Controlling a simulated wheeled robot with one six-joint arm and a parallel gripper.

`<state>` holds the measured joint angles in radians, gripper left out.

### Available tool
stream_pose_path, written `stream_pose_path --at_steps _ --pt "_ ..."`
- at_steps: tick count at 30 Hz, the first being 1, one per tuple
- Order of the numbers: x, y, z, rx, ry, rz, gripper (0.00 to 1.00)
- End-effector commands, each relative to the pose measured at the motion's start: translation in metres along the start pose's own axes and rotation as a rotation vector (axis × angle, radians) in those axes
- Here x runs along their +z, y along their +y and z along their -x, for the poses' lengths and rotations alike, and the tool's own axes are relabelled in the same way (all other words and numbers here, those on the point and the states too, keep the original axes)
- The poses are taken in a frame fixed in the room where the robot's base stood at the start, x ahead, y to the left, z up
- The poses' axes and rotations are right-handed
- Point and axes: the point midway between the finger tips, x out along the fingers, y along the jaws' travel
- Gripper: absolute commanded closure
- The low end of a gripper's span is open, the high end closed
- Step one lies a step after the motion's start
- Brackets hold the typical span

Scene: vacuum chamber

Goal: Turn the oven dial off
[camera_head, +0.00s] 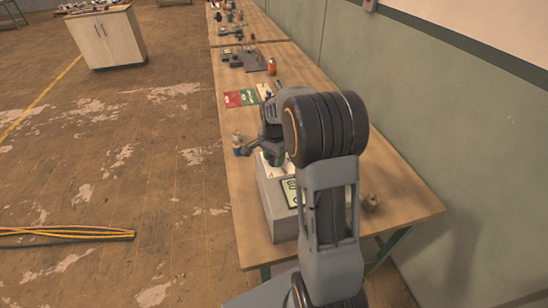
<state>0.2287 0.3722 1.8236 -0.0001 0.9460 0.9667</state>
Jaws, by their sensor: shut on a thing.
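I take this unit to be the oven. My gripper (264,151) points down at the far end of its top face, close to the surface. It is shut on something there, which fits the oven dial. The dial itself is hidden by the gripper and my arm, so its angle cannot be seen. My arm also covers the right part of the unit.
A small figure-like item (237,138) stands at the bench's left edge, close by my gripper. Red and green cards (240,98) and an orange bottle (271,66) lie farther back. A brown round object (371,203) sits right of my arm. A green wall (420,125) bounds the right.

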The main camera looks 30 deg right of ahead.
Motion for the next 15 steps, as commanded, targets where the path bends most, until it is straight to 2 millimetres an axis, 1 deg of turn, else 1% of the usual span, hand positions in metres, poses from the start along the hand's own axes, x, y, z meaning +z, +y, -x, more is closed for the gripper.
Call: stream_pose_path --at_steps 5,15 --pt "-0.0001 -0.0001 -0.0004 -0.001 0.000 0.114 0.83" --pt "-0.0002 -0.0002 -0.0003 -0.001 0.001 0.432 0.83"
